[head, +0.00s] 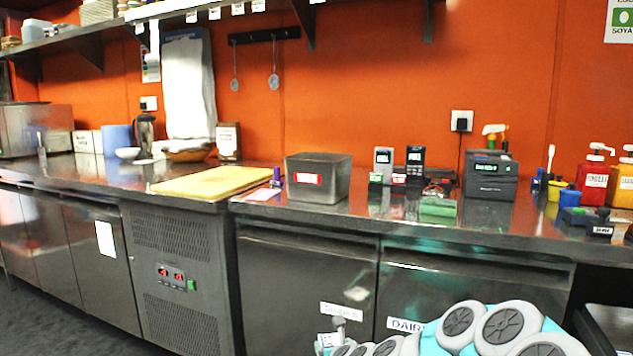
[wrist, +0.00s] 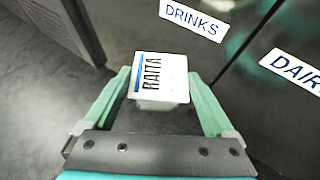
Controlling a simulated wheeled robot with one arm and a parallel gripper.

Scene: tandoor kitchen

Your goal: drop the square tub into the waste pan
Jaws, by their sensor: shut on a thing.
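The square tub (wrist: 162,90) is white, with a label reading RAITA and a blue stripe. In the wrist view it sits between the two green fingers of my gripper (wrist: 159,78), which is shut on it. The tub is held low, in front of the cabinet doors and above the floor. In the head view my arm covers much of that area. A deep grey pan (head: 318,180) with a red label stands on the counter, above and behind my gripper; it looks like the waste pan, but its label is too small to read. Its inside is mostly hidden.
A yellow board (head: 213,181) lies left of the pan. The counter's front edge and cabinet doors (head: 305,285) lie between the tub's height and the pan.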

